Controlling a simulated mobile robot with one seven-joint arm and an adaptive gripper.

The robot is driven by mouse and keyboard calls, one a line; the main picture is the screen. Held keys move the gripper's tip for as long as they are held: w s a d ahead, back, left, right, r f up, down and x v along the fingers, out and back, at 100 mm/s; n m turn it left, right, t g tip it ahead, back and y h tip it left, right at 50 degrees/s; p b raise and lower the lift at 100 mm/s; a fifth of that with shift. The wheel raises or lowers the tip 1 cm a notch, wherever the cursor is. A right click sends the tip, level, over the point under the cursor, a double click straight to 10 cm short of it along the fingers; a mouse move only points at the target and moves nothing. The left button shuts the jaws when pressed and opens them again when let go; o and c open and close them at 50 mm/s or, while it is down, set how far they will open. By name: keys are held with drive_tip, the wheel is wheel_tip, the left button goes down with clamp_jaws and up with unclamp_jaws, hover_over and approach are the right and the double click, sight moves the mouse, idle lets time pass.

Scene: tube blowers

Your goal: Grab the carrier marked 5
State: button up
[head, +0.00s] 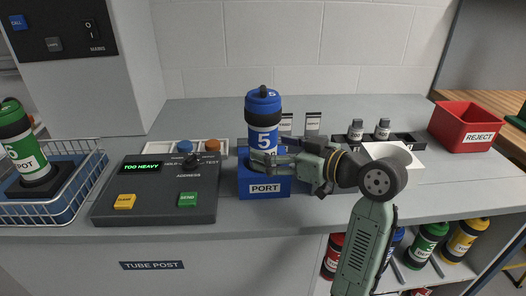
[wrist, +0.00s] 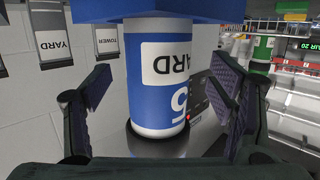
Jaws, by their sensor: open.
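My gripper (head: 262,162) reaches in from the right at the carrier's lower part. In the wrist view the carrier (wrist: 157,85) is between the two open fingers (wrist: 160,90), with a visible gap on both sides. Its white label reads YARD there, upside down. In the head view my gripper hides part of the carrier's base.
A grey console (head: 155,195) reading TOO HEAVY stands left of the port. A wire basket (head: 60,213) with a green carrier (head: 25,150) is at the far left. A red REJECT bin (head: 467,123) is at the right. Several carriers sit on a shelf below.

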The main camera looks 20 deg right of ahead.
sight(273, 149)
drive_tip(key=shift+p+x, duration=0.55)
drive_tip(key=shift+x, duration=1.45)
drive_tip(key=shift+d, duration=0.15)
drive_tip(key=shift+c, duration=0.4)
drive_tip(key=c, duration=1.4)
